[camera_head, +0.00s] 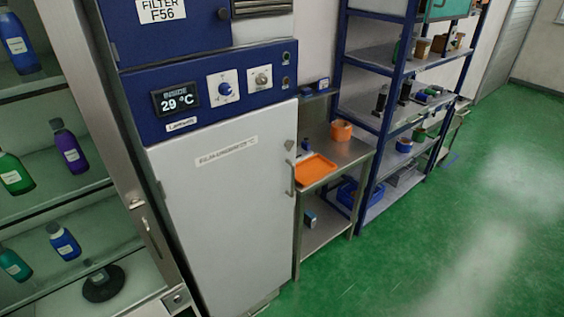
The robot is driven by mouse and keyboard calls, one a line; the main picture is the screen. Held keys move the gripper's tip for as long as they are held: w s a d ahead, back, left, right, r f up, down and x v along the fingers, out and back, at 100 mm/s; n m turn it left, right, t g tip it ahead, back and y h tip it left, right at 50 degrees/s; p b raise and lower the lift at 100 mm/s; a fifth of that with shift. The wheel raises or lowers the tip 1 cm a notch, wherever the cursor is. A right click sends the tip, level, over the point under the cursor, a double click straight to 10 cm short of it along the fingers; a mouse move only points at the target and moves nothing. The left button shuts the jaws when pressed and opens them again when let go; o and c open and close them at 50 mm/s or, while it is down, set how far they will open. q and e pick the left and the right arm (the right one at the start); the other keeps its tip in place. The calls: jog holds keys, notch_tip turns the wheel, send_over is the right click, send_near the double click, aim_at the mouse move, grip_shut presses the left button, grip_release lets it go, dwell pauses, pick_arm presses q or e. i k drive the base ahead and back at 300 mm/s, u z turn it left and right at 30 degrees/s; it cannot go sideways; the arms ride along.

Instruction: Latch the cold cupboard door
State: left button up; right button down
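Two cupboards stand at the left, and I cannot tell from their labels which one is the cold cupboard. The left cupboard (97,75) has a pale frame and shows bottles on shelves inside. A small metal handle (137,204) sits on its frame, with a round fitting (178,298) low down. The other cupboard has a plain white door (222,225) under a blue panel (213,88) reading 29 °C. That door looks flush with its front, and a bar handle (291,178) is at its right edge. Whether either door is latched cannot be seen. Neither gripper is in view.
A steel bench (345,158) with an orange tray (314,171) and an orange roll (341,130) stands right of the white door. Blue shelving (371,150) with several small items stands beyond it. The green floor (460,215) at the right is clear.

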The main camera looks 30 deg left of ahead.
aim_at(289, 145)
jog(key=k, duration=0.75)
jog(key=z, duration=0.95)
jog(key=i, duration=1.35)
jog(key=u, duration=0.85)
jog(key=i, duration=0.6)
jog(key=u, duration=0.7)
